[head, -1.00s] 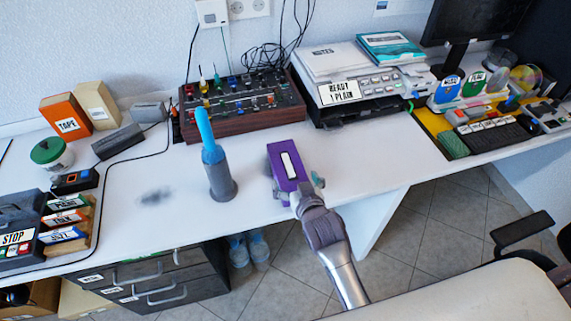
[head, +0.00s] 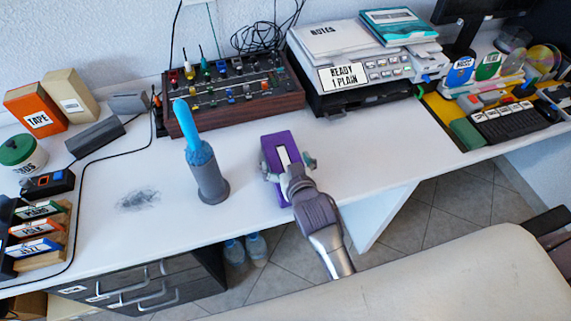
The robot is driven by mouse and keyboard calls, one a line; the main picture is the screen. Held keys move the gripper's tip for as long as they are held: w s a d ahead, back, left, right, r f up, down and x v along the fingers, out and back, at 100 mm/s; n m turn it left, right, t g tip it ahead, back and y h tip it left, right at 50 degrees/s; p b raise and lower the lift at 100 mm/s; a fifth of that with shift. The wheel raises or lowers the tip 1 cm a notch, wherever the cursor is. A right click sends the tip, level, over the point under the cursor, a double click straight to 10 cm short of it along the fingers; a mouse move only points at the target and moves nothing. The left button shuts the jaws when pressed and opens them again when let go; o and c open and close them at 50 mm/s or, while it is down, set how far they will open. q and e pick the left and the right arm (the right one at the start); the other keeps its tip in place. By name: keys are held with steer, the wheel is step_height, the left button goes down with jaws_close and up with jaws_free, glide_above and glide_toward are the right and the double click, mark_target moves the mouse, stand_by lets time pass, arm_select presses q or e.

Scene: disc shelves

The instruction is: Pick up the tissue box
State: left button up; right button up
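The purple tissue box (head: 272,150), with a white slot strip on top, stands on the white desk (head: 350,170) near its front edge. My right gripper (head: 289,168) reaches in from the front. Its fingers are spread, one on each side of the box's near half. I cannot see clear contact between the fingers and the box sides. The gripper hides part of the box's near end. My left gripper is not in view.
A grey cylinder with a blue brush-like top (head: 208,175) stands left of the box. A mixer panel (head: 235,105) is behind it, and a printer (head: 365,75) stands at back right. The desk right of the box is clear. A pale chair seat (head: 440,275) is in front.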

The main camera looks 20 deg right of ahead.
steer(key=c, duration=0.9)
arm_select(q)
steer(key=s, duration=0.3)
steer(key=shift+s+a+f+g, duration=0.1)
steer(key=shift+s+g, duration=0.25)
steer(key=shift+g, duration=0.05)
arm_select(e)
steer(key=shift+c, duration=0.2)
